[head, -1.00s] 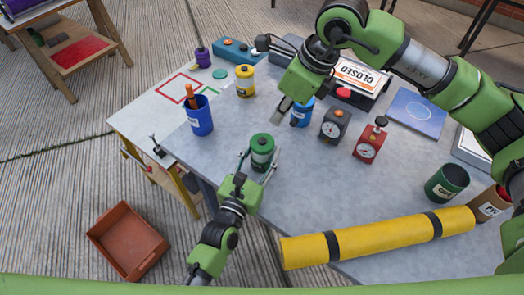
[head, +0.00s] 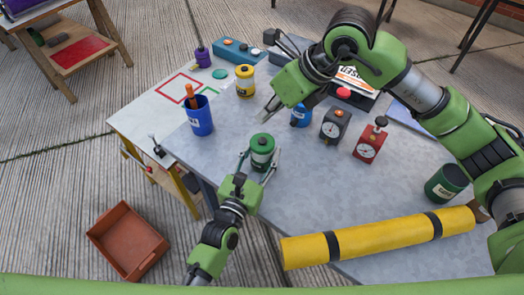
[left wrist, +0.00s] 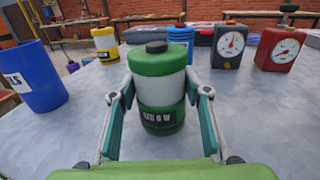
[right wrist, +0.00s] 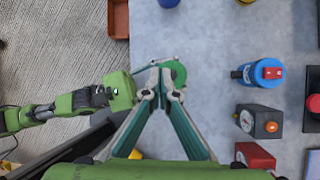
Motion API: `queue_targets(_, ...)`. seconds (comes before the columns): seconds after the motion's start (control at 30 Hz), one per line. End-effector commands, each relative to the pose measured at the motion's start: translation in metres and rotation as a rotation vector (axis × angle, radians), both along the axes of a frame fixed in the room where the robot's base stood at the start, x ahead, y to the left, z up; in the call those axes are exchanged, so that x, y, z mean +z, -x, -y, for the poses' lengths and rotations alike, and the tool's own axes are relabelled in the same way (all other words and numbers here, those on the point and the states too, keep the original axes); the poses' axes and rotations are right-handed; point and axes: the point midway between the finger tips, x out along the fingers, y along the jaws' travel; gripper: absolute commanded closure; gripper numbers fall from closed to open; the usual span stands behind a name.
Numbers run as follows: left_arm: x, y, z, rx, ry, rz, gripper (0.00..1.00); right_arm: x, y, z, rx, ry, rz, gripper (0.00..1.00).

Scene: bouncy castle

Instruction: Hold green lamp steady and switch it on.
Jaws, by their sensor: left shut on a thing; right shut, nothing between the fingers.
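The green lamp (head: 262,146), a green and white cylinder with a dark button on top, stands upright near the table's front edge. In the left wrist view the lamp (left wrist: 160,113) shows its label, and no glow is seen on it. My left gripper (head: 259,160) is shut on the lamp, one finger on each side. My right gripper (head: 266,115) is shut and empty, behind the lamp and above the table. In the right wrist view its fingers (right wrist: 163,80) partly cover the lamp (right wrist: 179,72); the height between them is hard to tell.
A blue cup (head: 199,118) stands left of the lamp, with a yellow lamp (head: 245,82) and a blue lamp (head: 300,116) behind. Black (head: 334,126) and red (head: 368,146) gauge boxes stand to the right. A yellow roll (head: 380,236) lies at the front right.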

Motion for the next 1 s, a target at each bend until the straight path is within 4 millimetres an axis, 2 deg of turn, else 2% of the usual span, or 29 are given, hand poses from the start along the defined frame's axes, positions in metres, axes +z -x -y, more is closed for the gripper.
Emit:
queue_targets(0.1,-0.001,0.0,0.0,0.0,0.0,-0.001,0.88,0.001,-0.002,-0.008,-0.151,-0.134,-0.047,1.0)
queue_targets(0.3,-0.001,0.0,0.0,0.0,0.0,-0.001,0.88,0.008,-0.011,-0.005,-0.364,-0.301,-0.108,1.0)
queue_targets(0.53,-0.001,0.0,0.0,0.0,-0.001,-0.002,0.88,0.006,-0.016,-0.001,-0.452,-0.364,-0.136,1.0)
queue_targets(0.67,-0.001,0.0,0.0,0.0,0.0,-0.001,0.88,-0.006,-0.016,-0.001,-0.453,-0.364,-0.136,1.0)
queue_targets(1.0,-0.001,0.0,0.0,0.0,-0.001,-0.002,0.88,-0.054,-0.015,0.0,-0.452,-0.361,-0.137,1.0)
